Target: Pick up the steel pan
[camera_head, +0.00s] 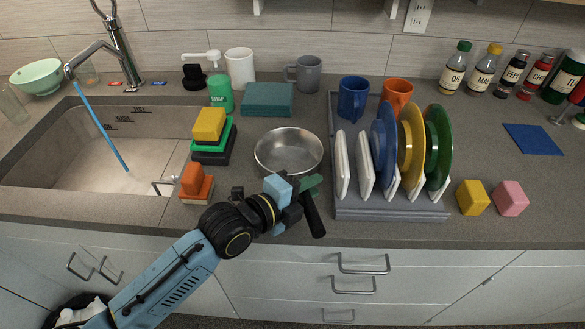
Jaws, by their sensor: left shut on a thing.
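The steel pan (288,146) is a round, shallow, shiny pan on the grey counter, in the middle of the head view, between the sponges and the dish rack. Its dark handle (312,214) points toward the counter's front edge. My left gripper (308,190) comes in from the lower left and is shut on the handle. The gripper body hides part of the handle and the pan's near edge. The pan looks level, and I cannot tell whether it touches the counter. My right gripper is not in view.
A grey dish rack (390,213) with upright plates stands close to the right of the pan. Stacked sponges (211,136) and an orange sponge (195,182) are to its left, beside the sink (60,150). A teal block (268,99) and a grey mug (308,74) stand behind it.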

